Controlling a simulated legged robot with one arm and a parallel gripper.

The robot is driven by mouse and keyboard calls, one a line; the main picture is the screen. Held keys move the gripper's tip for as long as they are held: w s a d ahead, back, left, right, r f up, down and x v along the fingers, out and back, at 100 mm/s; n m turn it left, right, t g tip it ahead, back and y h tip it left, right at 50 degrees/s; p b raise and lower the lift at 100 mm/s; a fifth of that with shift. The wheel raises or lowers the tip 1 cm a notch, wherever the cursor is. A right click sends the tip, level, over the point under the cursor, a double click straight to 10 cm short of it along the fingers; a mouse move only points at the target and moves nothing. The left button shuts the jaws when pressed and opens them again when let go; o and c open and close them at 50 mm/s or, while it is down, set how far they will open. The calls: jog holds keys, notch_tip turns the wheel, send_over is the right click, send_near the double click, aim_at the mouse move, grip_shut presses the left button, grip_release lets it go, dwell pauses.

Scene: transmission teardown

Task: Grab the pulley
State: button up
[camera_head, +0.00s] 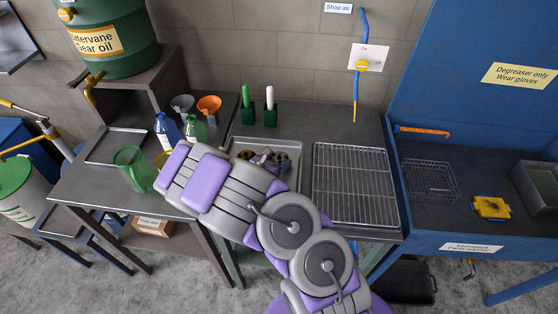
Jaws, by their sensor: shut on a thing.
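A shallow metal parts tray (293,143) on the bench holds several small round parts. A grey round part (277,160) and a dark brownish part (247,155) show above my arm. I cannot tell whether either is the pulley. My purple and grey arm crosses the middle of the view and covers the front of the tray. My gripper and its fingertips are hidden, so what is between them does not show.
A wire rack tray (353,183) lies right of the parts tray. A green jug (134,170), blue bottle (167,131) and orange funnel (209,105) stand to the left. Green brush holders (270,116) stand behind. A blue parts washer (470,215) is at right.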

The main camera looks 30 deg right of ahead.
jog(key=c, duration=0.4)
